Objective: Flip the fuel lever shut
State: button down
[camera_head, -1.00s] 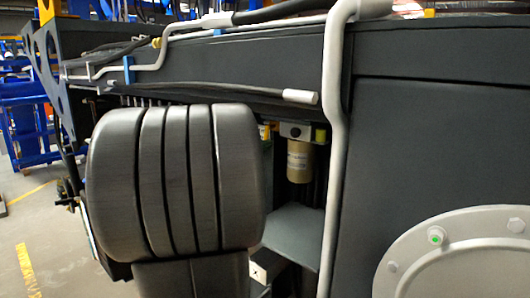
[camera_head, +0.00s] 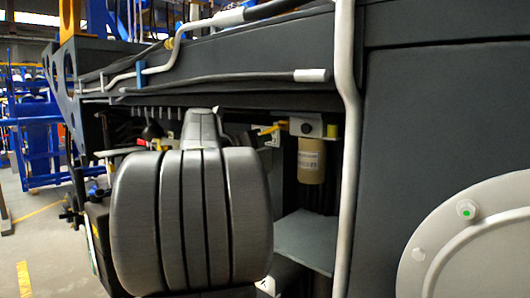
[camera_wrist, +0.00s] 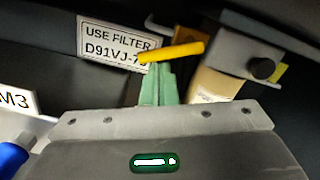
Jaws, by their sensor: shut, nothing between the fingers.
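The fuel lever is a small yellow handle. In the head view the lever (camera_head: 270,129) sits under the chassis beam, left of the filter head. In the wrist view the lever (camera_wrist: 172,51) lies nearly level, its right end slightly higher, just beyond my fingertips. My gripper (camera_wrist: 158,68) shows green fingers, shut and empty, with tips just below the lever's left half. I cannot tell whether they touch it. In the head view my grey arm hides the gripper.
A cream filter canister (camera_head: 311,160) hangs right of the lever; a filter label (camera_wrist: 118,40) is behind to the left. A grey pipe (camera_head: 345,150) runs down to the right. A grey shelf (camera_head: 308,238) lies below the canister. A hose (camera_head: 220,81) runs above the bay.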

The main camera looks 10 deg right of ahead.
jog(key=m, duration=0.1)
jog(key=r+m, duration=0.1)
jog(key=m+b, duration=0.1)
jog(key=shift+w+a+r, duration=0.2)
jog(key=shift+w+a, duration=0.15)
jog(key=shift+w, duration=0.05)
dwell(0.6)
